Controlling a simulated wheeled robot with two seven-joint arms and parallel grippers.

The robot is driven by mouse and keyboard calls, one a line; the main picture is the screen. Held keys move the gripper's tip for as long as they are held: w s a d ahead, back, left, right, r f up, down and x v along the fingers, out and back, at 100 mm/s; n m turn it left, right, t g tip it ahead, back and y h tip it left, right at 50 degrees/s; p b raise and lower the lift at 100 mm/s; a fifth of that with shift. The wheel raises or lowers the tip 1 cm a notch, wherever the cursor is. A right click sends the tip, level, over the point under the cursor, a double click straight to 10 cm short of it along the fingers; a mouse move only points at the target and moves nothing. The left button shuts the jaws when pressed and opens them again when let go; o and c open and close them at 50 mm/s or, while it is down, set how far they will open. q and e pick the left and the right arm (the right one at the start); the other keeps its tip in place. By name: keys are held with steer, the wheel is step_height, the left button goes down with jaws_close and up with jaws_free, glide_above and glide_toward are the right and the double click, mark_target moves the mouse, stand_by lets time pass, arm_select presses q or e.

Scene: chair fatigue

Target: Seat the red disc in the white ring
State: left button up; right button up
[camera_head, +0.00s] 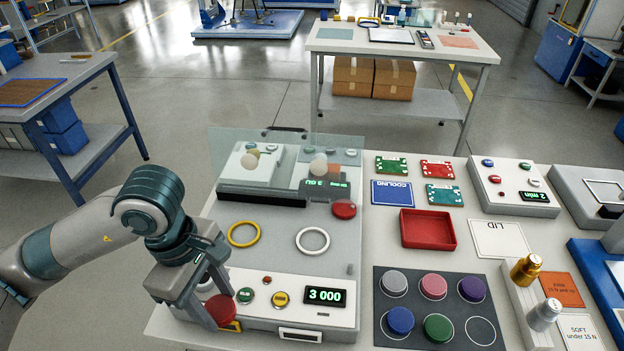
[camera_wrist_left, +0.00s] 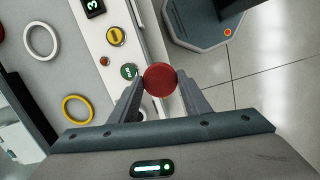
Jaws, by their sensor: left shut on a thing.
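The red disc (camera_head: 220,309) is held between the fingertips of my left gripper (camera_head: 214,312), near the front left corner of the grey machine. The left wrist view shows the disc (camera_wrist_left: 160,79) with a finger of the left gripper (camera_wrist_left: 159,82) on each side. The white ring (camera_head: 312,240) lies flat and empty on the machine's grey bed, behind and to the right of the gripper. It also shows at the upper left of the left wrist view (camera_wrist_left: 41,41). My right gripper is not in view.
A yellow ring (camera_head: 243,234) lies left of the white ring. The front panel has buttons and a display (camera_head: 325,296) reading 3 000. A clear raised cover (camera_head: 287,146) stands behind the bed. A dark mat (camera_head: 456,285) with several coloured discs lies to the right.

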arm_select(q)
steer(key=shift+w, duration=0.1)
steer(key=w+m, duration=0.1)
steer(key=m, duration=0.1)
steer(key=w+a+m, duration=0.1)
steer(key=m, duration=0.1)
steer(key=w+m+y, duration=0.1)
steer(key=m, duration=0.2)
steer(key=shift+a+g, duration=0.25)
steer(key=shift+g, duration=0.15)
steer(key=w+m, duration=0.1)
steer(key=m, duration=0.1)
steer(key=w+a+m, duration=0.1)
steer(key=shift+r+m, duration=0.1)
steer(key=shift+m, duration=0.3)
steer(key=m, duration=0.1)
steer(key=w+a+m, duration=0.1)
steer(key=m, duration=0.2)
steer(key=shift+w+a+r+g+y, duration=0.1)
steer(key=shift+w+a+g+y, duration=0.2)
steer(key=shift+w+y, duration=0.1)
steer(key=shift+d, duration=0.1)
